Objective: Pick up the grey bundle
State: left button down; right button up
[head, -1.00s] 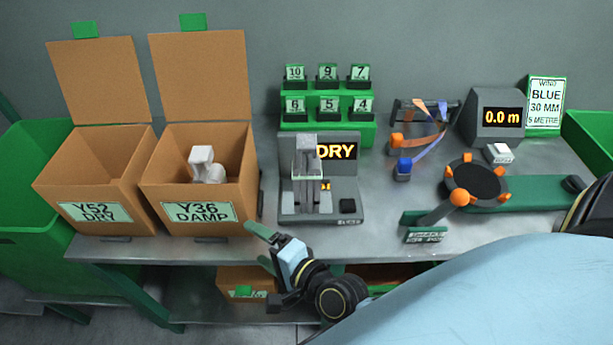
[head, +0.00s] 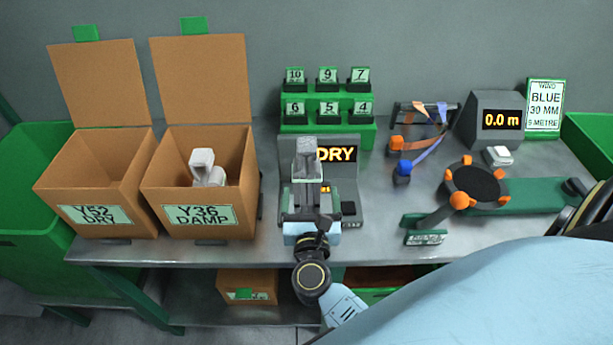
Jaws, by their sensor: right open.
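The grey bundle (head: 307,158) stands upright on the grey tester with the lit DRY screen (head: 338,153). It has a pale band or tag around its middle. My right gripper (head: 305,206) is open, pointing at the tester from its front. Its fingers appear to lie on either side of the bundle's lower part, which they partly hide; I cannot tell whether they touch it. My left gripper is not in view.
Open cartons Y52 DRY (head: 93,216) and Y36 DAMP (head: 200,216) stand left; Y36 holds a pale bundle (head: 207,168). A green number rack (head: 327,133) stands behind the tester. A round winder (head: 475,184) and a 0.0 m meter (head: 497,125) are at right.

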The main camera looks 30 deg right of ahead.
aim_at(310, 185)
jog(key=x, duration=0.7)
jog(key=shift+w+a+r+p, duration=0.15)
jog(key=shift+w+a+p, duration=0.15)
jog(key=shift+p, duration=0.05)
jog(key=shift+w+d, duration=0.3)
jog(key=shift+w, duration=0.15)
jog(key=c, duration=1.3)
